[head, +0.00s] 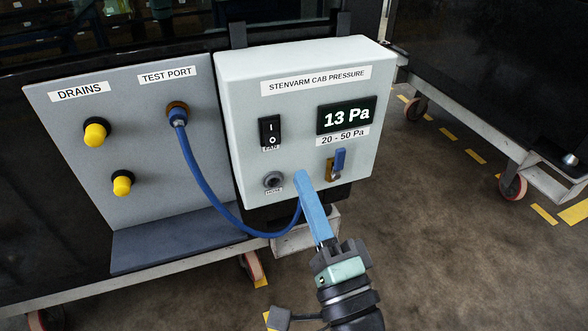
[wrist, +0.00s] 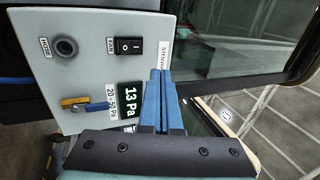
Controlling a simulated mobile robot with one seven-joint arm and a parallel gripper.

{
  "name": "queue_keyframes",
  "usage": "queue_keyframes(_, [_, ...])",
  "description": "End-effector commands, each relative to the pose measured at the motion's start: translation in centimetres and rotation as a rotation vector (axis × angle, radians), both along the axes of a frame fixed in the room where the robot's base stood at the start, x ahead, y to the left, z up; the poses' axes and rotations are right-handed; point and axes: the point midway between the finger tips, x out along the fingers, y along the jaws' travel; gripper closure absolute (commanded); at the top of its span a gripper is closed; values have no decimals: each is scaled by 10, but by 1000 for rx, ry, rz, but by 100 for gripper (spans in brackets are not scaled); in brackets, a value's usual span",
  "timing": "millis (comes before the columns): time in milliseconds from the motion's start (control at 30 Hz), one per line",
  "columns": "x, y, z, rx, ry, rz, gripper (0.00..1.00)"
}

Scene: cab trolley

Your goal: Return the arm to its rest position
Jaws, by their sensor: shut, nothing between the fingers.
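My gripper (head: 300,173) is shut and empty, with its blue fingers together. In the head view it reaches up from the bottom to the lower front of the grey pressure box (head: 290,110). In the wrist view my gripper (wrist: 160,72) also shows shut, with the box (wrist: 90,22) to its left. Whether the fingertips touch the box, I cannot tell.
A blue hose (head: 193,160) loops from the test port (head: 177,112) towards my fingers; its other end is hidden. The hose socket (head: 273,180) looks empty. The display (head: 345,116) reads 13 Pa. A blue-handled brass valve (head: 339,160) sits close right.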

Motion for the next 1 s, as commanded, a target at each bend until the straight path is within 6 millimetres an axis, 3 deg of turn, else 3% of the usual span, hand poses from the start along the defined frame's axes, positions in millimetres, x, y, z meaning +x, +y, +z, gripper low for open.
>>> queue_keyframes(200, [-15, -5, 0, -1, 0, 0, 100])
queue_keyframes(733, [-15, -4, 1, -6, -2, 0, 100])
queue_keyframes(867, [-8, 5, 19, -104, -40, -18, 100])
queue_keyframes(1000, [4, 24, 64, -360, -143, -92, 100])
